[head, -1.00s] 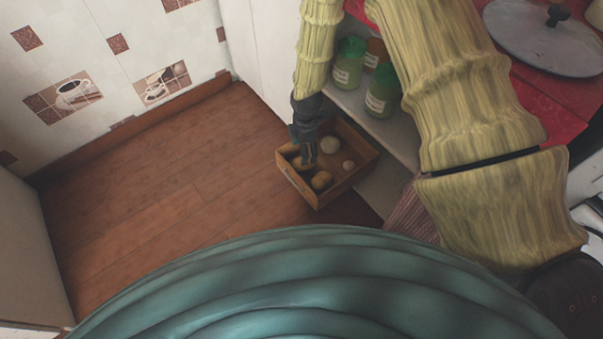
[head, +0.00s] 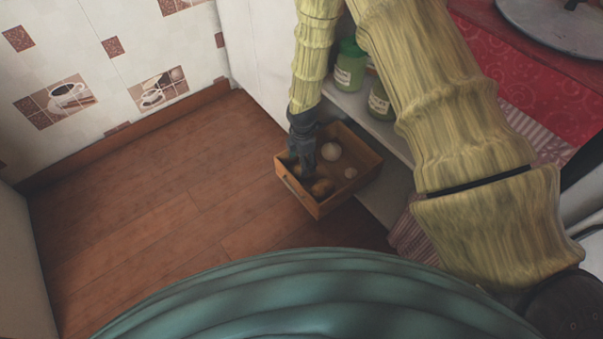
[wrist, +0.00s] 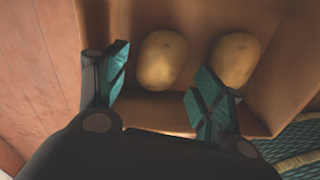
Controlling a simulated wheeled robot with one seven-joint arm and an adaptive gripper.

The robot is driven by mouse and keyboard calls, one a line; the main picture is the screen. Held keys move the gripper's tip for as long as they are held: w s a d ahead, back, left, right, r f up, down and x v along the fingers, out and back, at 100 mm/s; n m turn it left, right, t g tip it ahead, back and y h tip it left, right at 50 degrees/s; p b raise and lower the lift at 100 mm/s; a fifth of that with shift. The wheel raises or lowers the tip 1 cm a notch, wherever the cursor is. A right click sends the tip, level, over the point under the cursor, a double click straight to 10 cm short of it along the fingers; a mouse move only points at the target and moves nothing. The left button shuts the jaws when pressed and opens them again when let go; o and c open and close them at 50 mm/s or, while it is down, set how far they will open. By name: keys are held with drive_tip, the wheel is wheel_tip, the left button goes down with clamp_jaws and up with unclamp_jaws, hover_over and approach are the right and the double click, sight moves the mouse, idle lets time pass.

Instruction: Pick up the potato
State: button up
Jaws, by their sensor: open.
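A wooden drawer-like box (head: 312,209) holds the potatoes. In the wrist view one brown potato (wrist: 162,60) lies in it, just beyond the gap between my fingertips. A second potato (wrist: 235,58) lies to its right, beyond my right finger and partly hidden by it.
Green jars (head: 349,66) stand on the shelf behind. The box walls are close around my fingers. The wooden floor (head: 150,210) on the left is clear.

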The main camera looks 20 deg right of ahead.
sight(295, 170)
drive_tip(key=f+b, duration=0.3)
drive_tip(key=f, duration=0.2)
drive_tip(key=shift+s, duration=0.2)
drive_tip(key=shift+a, duration=0.1)
drive_tip(key=c, duration=0.8)
drive_tip(key=shift+r, duration=0.1)
drive_tip(key=shift+c, duration=0.2)
